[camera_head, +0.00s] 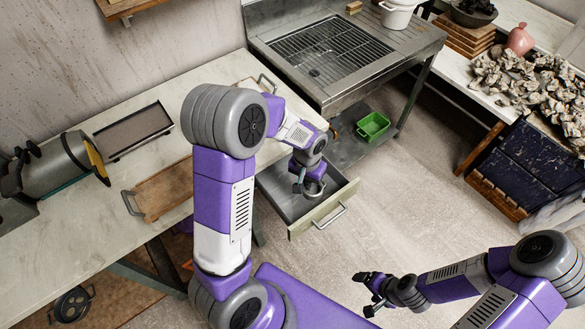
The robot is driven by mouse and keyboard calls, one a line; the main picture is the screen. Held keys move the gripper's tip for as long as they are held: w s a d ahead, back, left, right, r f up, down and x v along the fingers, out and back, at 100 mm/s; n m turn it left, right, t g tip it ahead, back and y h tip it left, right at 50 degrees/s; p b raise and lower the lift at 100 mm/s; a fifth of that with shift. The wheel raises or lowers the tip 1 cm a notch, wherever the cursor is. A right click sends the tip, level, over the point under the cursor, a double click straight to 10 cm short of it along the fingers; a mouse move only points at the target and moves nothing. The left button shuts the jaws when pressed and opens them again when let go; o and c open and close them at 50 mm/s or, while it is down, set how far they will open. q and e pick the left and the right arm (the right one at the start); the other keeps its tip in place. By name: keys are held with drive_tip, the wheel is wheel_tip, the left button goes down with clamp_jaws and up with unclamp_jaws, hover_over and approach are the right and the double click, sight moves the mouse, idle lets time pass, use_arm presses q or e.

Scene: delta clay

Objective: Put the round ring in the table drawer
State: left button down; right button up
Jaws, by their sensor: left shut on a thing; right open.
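The table drawer (341,202) is pulled open below the white worktop, with a pale green front and a metal handle. My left gripper (307,186) is over the drawer, reaching down from the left arm. It is shut on the round ring (315,187), a small grey ring seen at its fingertips. I cannot tell how high the ring is above the drawer floor. My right gripper (370,292) is open and empty, over the floor at the lower right.
A metal sink unit (420,42) stands behind the drawer, with a green crate (373,126) on its lower shelf. The worktop (80,220) carries a wooden tray (165,190) and a dark tray (133,131). The floor right of the drawer is clear.

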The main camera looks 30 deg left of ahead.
drive_tip(key=shift+o, duration=0.2)
drive_tip(key=f+b, duration=0.3)
drive_tip(key=f, duration=0.1)
drive_tip(key=shift+s+f, duration=0.2)
use_arm(q)
drive_tip(key=shift+n+t, duration=0.3)
drive_tip(key=shift+n, duration=0.2)
drive_tip(key=a+f, duration=0.2)
drive_tip(key=f, duration=0.1)
drive_tip(key=a+f+b, duration=0.1)
drive_tip(key=a+f, duration=0.1)
drive_tip(key=f, duration=0.2)
drive_tip(key=a+f+b, duration=0.1)
drive_tip(key=a+f, duration=0.1)
drive_tip(key=f, duration=0.2)
drive_tip(key=shift+a, duration=0.3)
drive_tip(key=shift+w+f+b, duration=0.1)
drive_tip(key=shift+f+b, duration=0.6)
drive_tip(key=shift+f, duration=1.7)
use_arm(e)
wheel_tip(320, 180, down, 3)
drive_tip(key=shift+w+f, duration=0.1)
use_arm(q)
drive_tip(key=shift+f, duration=0.2)
drive_tip(key=c, duration=1.2)
unclamp_jaws()
drive_tip(key=shift+r, duration=0.1)
drive_tip(key=shift+o, duration=0.2)
use_arm(e)
drive_tip(key=shift+f, duration=0.15)
